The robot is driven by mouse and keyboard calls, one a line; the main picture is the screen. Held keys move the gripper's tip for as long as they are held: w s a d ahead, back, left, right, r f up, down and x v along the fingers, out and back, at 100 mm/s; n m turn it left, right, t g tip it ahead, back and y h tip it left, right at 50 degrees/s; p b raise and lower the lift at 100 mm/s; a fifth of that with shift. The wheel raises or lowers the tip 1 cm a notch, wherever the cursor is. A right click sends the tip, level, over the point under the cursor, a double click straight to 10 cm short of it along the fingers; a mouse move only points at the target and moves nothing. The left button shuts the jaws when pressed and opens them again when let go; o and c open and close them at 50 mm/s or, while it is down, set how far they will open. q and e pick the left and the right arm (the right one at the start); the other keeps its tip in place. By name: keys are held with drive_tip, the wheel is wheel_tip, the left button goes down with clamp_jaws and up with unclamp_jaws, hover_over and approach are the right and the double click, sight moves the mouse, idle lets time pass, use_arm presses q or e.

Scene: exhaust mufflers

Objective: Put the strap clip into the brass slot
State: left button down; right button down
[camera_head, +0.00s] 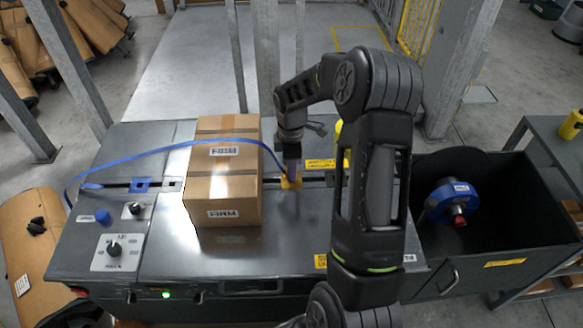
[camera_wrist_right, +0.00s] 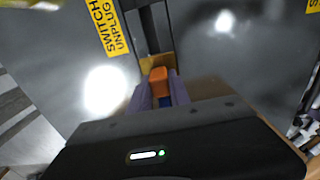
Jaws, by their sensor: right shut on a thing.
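My right gripper (camera_head: 291,168) is shut on the orange strap clip (camera_wrist_right: 159,80), which sits between its two fingertips in the right wrist view. The blue strap (camera_head: 170,148) arches from the machine's left end over the carton to the gripper; a bit of blue shows behind the clip between the fingers. The brass slot (camera_head: 291,183) is a yellow plate on the table top, right of the carton. In the wrist view the brass plate (camera_wrist_right: 155,62) lies just beyond the clip. Fingertips and clip are close above it; I cannot tell whether they touch. My left gripper is not in view.
The brown carton (camera_head: 223,182) stands on the grey machine table (camera_head: 165,240), close left of the gripper. A blue reel (camera_head: 450,201) sits in a dark bin at right. The front table top is clear.

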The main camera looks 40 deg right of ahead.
drive_tip(key=shift+f+b, duration=0.3)
drive_tip(key=shift+f, duration=0.15)
drive_tip(key=c, duration=1.1)
unclamp_jaws()
drive_tip(key=shift+c, duration=0.2)
drive_tip(key=shift+r, duration=0.15)
drive_tip(key=shift+r, duration=3.8)
